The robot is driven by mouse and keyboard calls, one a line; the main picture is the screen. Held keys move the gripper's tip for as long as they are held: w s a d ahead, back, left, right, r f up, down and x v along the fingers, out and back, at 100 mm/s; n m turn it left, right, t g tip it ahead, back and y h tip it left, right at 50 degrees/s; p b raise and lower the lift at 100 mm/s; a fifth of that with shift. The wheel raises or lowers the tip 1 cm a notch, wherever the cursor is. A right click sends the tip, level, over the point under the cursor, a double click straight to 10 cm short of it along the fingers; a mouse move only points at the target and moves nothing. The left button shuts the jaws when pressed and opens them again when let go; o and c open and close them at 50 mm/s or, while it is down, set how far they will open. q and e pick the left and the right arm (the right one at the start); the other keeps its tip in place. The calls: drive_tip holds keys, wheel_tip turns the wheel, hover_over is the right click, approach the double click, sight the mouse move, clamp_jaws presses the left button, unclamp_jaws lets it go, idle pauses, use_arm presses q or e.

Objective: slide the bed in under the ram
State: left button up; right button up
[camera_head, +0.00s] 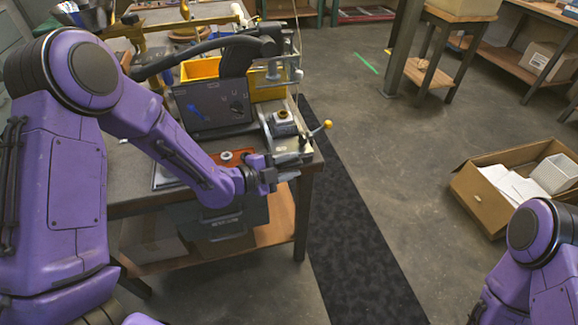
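A grey metal press-like fixture stands at the right end of the workbench. What looks like its bed (284,128) is a grey slide carrying a small block with a brass-coloured round top (282,115). The upright part that seems to hold the ram (290,73) is behind it, farther from me; the ram itself is too small to make out. My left gripper (281,176) is at the bench's front right corner, at the near end of the fixture, below a lever with a yellow knob (327,124). Its fingers are small and partly merged with the fixture, so contact is unclear. My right gripper is out of frame.
A dark control box (213,107) and yellow bin (201,69) stand left of the fixture. A dark mat (350,240) runs along the floor. An open cardboard box (485,200) sits at right.

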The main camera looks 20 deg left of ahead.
use_arm(q)
drive_tip(key=b+v, duration=0.1)
drive_tip(key=v, duration=0.9)
drive_tip(key=shift+s+a, duration=0.2)
drive_tip(key=shift+a, duration=0.05)
